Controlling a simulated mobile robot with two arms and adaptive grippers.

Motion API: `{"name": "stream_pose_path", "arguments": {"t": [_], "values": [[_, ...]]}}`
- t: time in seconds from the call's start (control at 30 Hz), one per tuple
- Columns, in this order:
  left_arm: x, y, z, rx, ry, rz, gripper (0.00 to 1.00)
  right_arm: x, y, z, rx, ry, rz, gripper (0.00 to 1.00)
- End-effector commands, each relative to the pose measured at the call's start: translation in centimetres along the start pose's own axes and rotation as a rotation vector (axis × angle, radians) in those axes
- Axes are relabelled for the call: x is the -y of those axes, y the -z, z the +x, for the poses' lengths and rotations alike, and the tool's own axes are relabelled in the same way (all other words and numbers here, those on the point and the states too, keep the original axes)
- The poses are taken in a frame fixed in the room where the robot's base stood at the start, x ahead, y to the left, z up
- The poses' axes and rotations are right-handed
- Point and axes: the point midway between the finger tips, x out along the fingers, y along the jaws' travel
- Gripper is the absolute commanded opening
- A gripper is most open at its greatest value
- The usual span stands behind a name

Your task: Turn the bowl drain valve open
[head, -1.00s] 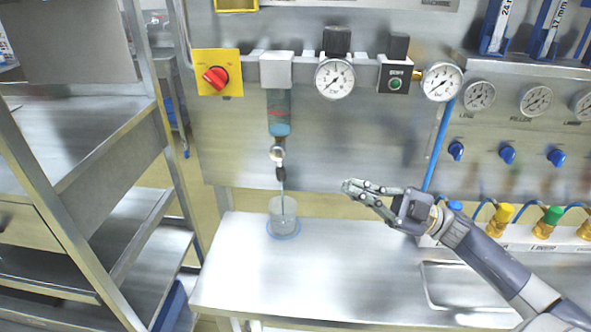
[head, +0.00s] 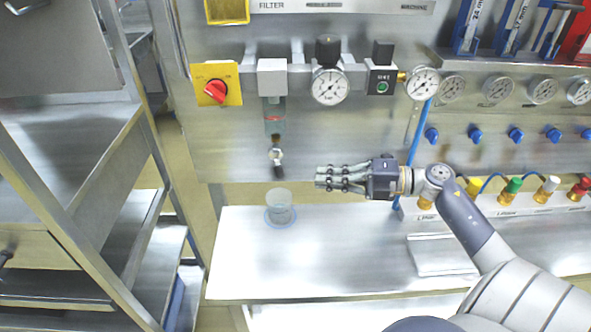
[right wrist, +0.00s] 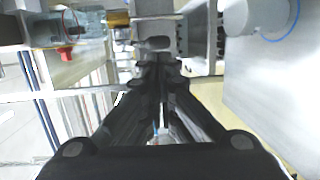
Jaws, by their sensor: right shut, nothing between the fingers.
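The clear filter bowl (head: 275,120) hangs below a light grey block on the panel, with a reddish part inside. Below it is the small drain valve (head: 276,155) with a pale round face and a dark outlet. The handle's exact turn is too small to read. My right gripper (head: 318,177) is shut and empty, to the right of and slightly below the valve, apart from it. In the right wrist view its dark fingers (right wrist: 160,68) are together. A clear cup (head: 279,206) stands on a blue ring on the bench below the valve. My left gripper is not in view.
The steel bench (head: 340,255) is mostly clear. A yellow plate with a red knob (head: 215,91) is left of the bowl. A pressure gauge (head: 330,86) is at its upper right. A blue hose (head: 415,130) runs behind my right wrist. A metal rack (head: 80,165) stands left.

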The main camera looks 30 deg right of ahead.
Motion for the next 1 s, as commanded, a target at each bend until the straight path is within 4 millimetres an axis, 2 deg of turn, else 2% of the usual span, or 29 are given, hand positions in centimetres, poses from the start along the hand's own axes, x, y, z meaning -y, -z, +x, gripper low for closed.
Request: {"name": "stream_pose_path", "arguments": {"t": [0.03,0.2,0.4,0.87,1.0], "values": [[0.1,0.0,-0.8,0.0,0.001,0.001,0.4,-0.6,0.0,1.1,-0.002,-0.004,-0.001,0.0],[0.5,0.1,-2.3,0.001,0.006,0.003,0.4,-0.6,0.0,4.3,-0.001,-0.005,0.002,0.0],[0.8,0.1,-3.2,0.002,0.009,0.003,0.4,-0.3,0.0,6.5,0.001,-0.002,0.001,0.0],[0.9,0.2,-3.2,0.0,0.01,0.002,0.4,0.0,0.0,7.2,0.0,-0.001,0.001,0.0],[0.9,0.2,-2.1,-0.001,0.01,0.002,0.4,0.5,0.1,7.6,-0.001,-0.03,0.007,0.0]]}}
